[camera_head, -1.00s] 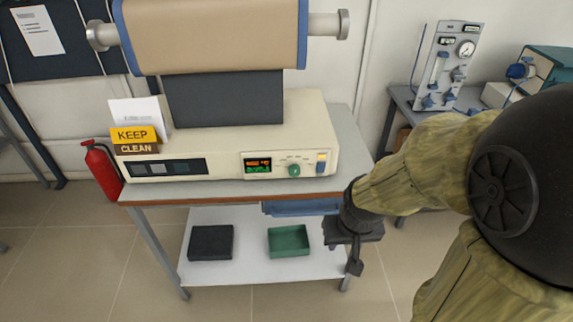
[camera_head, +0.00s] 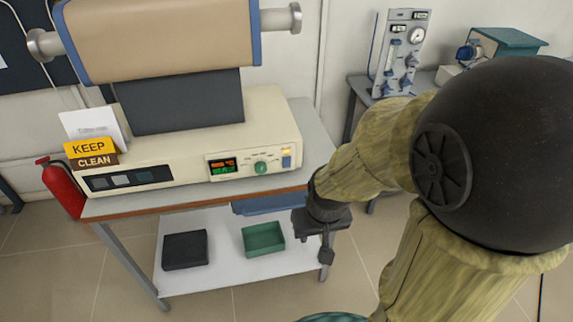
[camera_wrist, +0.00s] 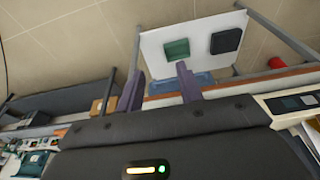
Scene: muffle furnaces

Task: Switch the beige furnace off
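The beige furnace (camera_head: 205,150) stands on a bench, its tilted tube body above and its control front facing me. The front has a lit display (camera_head: 222,166), a green knob (camera_head: 261,168) and, at its right end, a small pale switch with an orange part (camera_head: 286,158). I cannot tell the switch's position. My gripper (camera_head: 326,254) is below bench-top height, in front of the bench's right end, apart from the furnace and pointing down. In the wrist view its two fingers (camera_wrist: 160,75) are spread and empty. Part of the furnace front (camera_wrist: 280,106) shows there at the right.
The bench (camera_head: 180,202) has a blue drawer (camera_head: 270,204) under its top, close to my gripper, and a lower shelf (camera_head: 215,277) with a black tray and a green tray. A KEEP CLEAN sign (camera_head: 92,152) stands at the left, near a fire extinguisher (camera_head: 63,186). Another table (camera_head: 362,92) stands behind right.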

